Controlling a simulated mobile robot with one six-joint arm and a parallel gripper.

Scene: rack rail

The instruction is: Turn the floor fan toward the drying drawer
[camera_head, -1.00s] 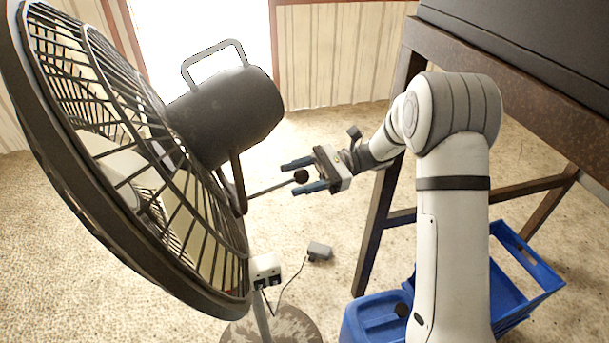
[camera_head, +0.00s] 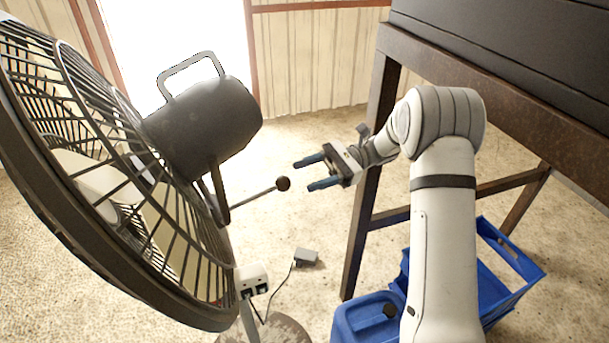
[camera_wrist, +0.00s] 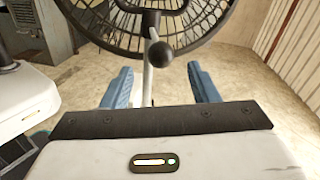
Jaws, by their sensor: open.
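The floor fan (camera_head: 205,120) stands at the left in the head view, with a dark round cage, a motor housing with a loop handle, and a thin rod ending in a dark ball knob (camera_head: 283,184). My gripper (camera_head: 313,172) is open and empty, just right of the knob and apart from it. In the wrist view, the knob (camera_wrist: 160,54) shows beyond and between the blue fingertips (camera_wrist: 160,82), with the fan cage (camera_wrist: 205,25) behind it. I cannot make out the drying drawer for certain in either view.
A dark table-like frame (camera_head: 480,105) stands at the right. A blue crate (camera_head: 500,275) and a blue container (camera_head: 365,318) sit below it. A small grey plug box (camera_head: 306,257) with a cord lies on the floor near the fan base.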

